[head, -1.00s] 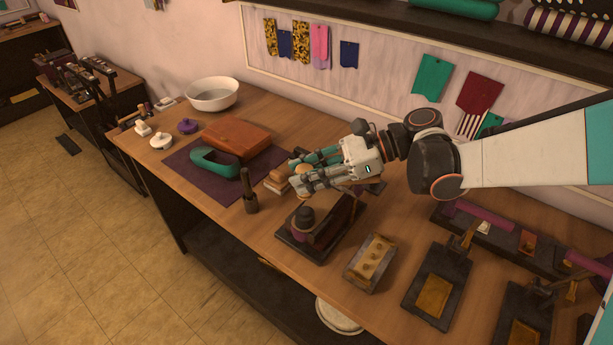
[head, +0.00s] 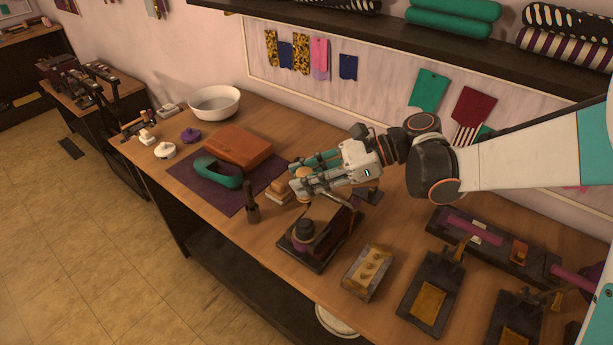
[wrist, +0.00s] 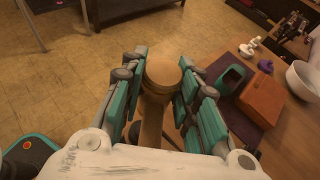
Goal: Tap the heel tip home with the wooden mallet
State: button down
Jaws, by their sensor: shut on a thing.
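My gripper (head: 308,180) is shut on the wooden mallet (wrist: 163,72), above the bench. In the wrist view the mallet's round pale end and a stretch of its wood show between the fingers. In the head view only a small rounded part of the mallet (head: 303,172) shows past the fingers. Below and in front of the gripper, a dark, rounded piece with a purple band (head: 303,230) stands on a dark fixture (head: 325,238). The mallet is apart from this piece. I cannot make out the heel tip itself.
A dark upright tool (head: 251,204) stands left of the fixture. A teal open form (head: 215,172) and a brown leather block (head: 238,146) lie on a purple mat (head: 188,178). A metal block (head: 367,271) stands to the right. A white bowl (head: 214,102) is behind.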

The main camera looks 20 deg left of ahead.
jog(key=shift+f, duration=0.1)
jog(key=shift+f+b, duration=1.25)
jog(key=shift+f, duration=0.05)
jog(key=shift+f, duration=0.15)
dwell(0.5)
notch_tip(320, 180, down, 7)
jog(key=b, duration=0.5)
jog(key=shift+b, duration=0.3)
jog(key=shift+r+p, duration=1.85)
jog(key=shift+r, duration=1.05)
notch_tip(320, 180, up, 4)
jog(key=p, duration=0.3)
jog(key=shift+f, duration=0.1)
